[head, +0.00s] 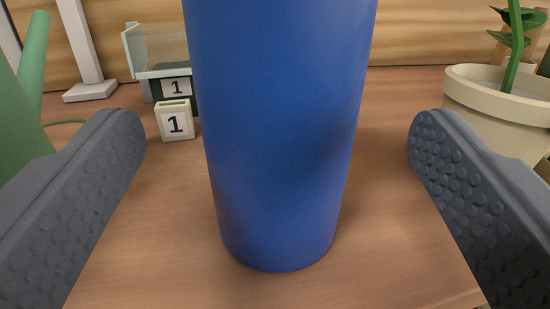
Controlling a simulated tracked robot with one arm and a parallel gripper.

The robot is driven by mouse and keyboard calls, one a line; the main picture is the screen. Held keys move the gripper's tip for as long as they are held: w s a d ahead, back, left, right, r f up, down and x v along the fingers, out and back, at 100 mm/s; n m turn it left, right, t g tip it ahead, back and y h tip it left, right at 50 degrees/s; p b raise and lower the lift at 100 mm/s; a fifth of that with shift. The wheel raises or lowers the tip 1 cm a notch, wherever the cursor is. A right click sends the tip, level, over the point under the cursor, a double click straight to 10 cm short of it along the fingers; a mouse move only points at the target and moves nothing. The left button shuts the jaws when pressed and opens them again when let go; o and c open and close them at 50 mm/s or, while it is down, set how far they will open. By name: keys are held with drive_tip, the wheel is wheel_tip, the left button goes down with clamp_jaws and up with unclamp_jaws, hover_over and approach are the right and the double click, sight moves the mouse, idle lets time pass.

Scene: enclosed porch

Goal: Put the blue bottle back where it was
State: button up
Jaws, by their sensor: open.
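The blue bottle (280,140) stands upright in the middle of the head view, and its top is cut off by the upper edge. Its base appears to rest on the brown wooden tabletop (165,235). My gripper (277,135) is open, with one dark grey, dimpled finger on each side of the bottle. There is a visible gap between each finger and the bottle, and neither finger touches it. The bottle hides part of the table behind it.
A small cream block marked 1 (175,120) stands behind the bottle at left, near a clear-sided holder (160,55). A green object (22,110) is at far left, by a white post (85,50). A potted plant (500,105) stands at right. The table's front edge shows at lower right.

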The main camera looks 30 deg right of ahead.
drive_tip(key=shift+v, duration=1.2)
drive_tip(key=shift+s+f+b, duration=0.15)
drive_tip(key=shift+f+b, duration=0.05)
drive_tip(key=shift+b, duration=0.65)
drive_tip(key=b+v, duration=0.2)
drive_tip(key=b, duration=0.3)
drive_tip(key=shift+s+a+r+b, duration=0.1)
drive_tip(key=shift+s+a+b, duration=0.1)
drive_tip(key=shift+b, duration=0.15)
